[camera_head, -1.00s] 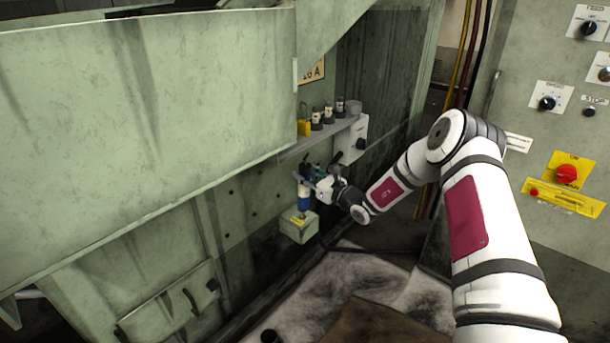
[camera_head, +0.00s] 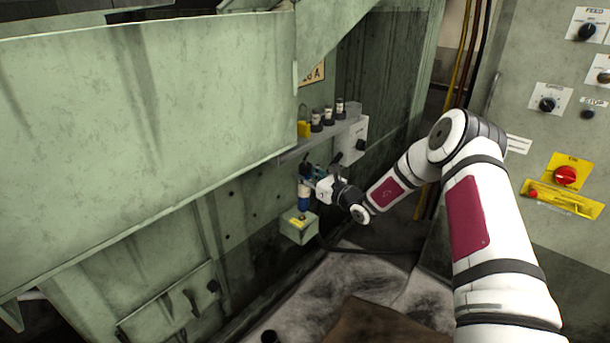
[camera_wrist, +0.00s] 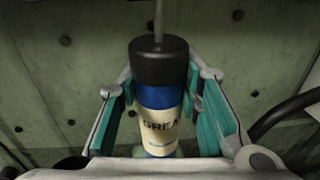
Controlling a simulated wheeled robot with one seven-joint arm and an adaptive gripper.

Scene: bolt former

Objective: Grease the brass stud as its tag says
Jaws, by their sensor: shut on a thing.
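A blue grease cartridge (camera_head: 304,202) with a pale label and black cap is in my gripper (camera_head: 309,181). In the wrist view the cartridge (camera_wrist: 160,124) stands upright between the teal finger pads of my gripper (camera_wrist: 163,95), its label partly reading "GREA". A thin rod rises from the cap. The cartridge's lower end is just above or at a pale green box (camera_head: 299,233) on the wall. A small yellow tag (camera_head: 297,221) shows on the box; its writing is too small to read. I cannot make out the brass stud, or whether the cartridge touches anything below.
A large green machine panel (camera_head: 150,120) overhangs at the left. A control panel (camera_head: 540,140) stands at the right.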

